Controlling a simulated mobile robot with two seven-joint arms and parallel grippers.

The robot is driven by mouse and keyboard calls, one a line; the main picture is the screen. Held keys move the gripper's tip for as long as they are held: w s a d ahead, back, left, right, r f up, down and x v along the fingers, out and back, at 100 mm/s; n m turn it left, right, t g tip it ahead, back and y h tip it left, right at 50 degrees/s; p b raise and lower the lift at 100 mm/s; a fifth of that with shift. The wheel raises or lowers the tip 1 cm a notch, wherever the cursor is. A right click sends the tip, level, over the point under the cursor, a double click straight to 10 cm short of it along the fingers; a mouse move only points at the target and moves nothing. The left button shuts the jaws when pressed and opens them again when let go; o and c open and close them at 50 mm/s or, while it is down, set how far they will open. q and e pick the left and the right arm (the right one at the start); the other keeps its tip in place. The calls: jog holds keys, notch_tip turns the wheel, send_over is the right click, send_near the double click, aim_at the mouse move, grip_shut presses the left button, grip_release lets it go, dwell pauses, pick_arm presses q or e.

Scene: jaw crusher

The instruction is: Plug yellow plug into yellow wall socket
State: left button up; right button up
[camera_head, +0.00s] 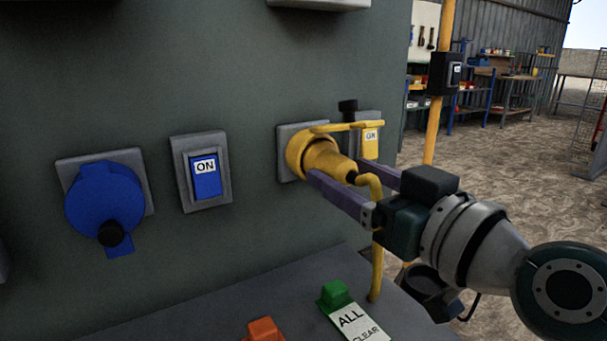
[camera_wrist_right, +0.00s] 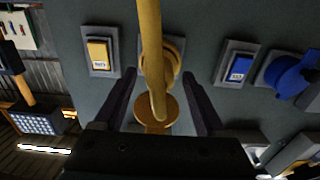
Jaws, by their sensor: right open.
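The yellow wall socket (camera_head: 297,153) is a round yellow housing on a grey plate on the green-grey wall; it also shows in the wrist view (camera_wrist_right: 177,50). The yellow plug (camera_head: 331,161) points into the socket's front and appears to meet it; its depth is hard to tell. Its yellow cable (camera_head: 376,240) hangs down from the rear, and crosses the wrist view (camera_wrist_right: 151,45). My right gripper (camera_head: 336,170) is open, with its purple fingers on either side of the plug and apart from it in the wrist view (camera_wrist_right: 159,74). My left gripper is not in view.
A yellow ON switch (camera_head: 370,141) sits right of the socket. A blue switch (camera_head: 205,176) and a blue socket (camera_head: 105,200) are to the left. A ledge below holds a green-topped ALL CLEAR switch (camera_head: 345,312) and an orange one (camera_head: 264,330). A yellow pole (camera_head: 436,125) stands right.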

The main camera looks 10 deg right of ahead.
jog(key=shift+s, duration=0.15)
dwell(0.4)
jog(key=shift+p+v, duration=0.3)
jog(key=shift+v, duration=4.1)
jog(key=s+a+r+n+g+p, duration=0.2)
jog(key=s+a+r+g+p, duration=0.4)
jog(key=p, duration=0.8)
jog(key=s+d+r+m+g+h+p, duration=0.4)
jog(key=s+d+r+g+h+p, duration=0.4)
jog(key=s+p, duration=0.6)
notch_tip(320, 180, up, 35)
jog(key=y+p, duration=0.2)
jog(key=p, duration=3.2)
jog(key=shift+w+d+r+t+p, duration=0.2)
jog(key=shift+w+d+t+p, duration=0.1)
jog(key=shift+w+d+p, duration=0.15)
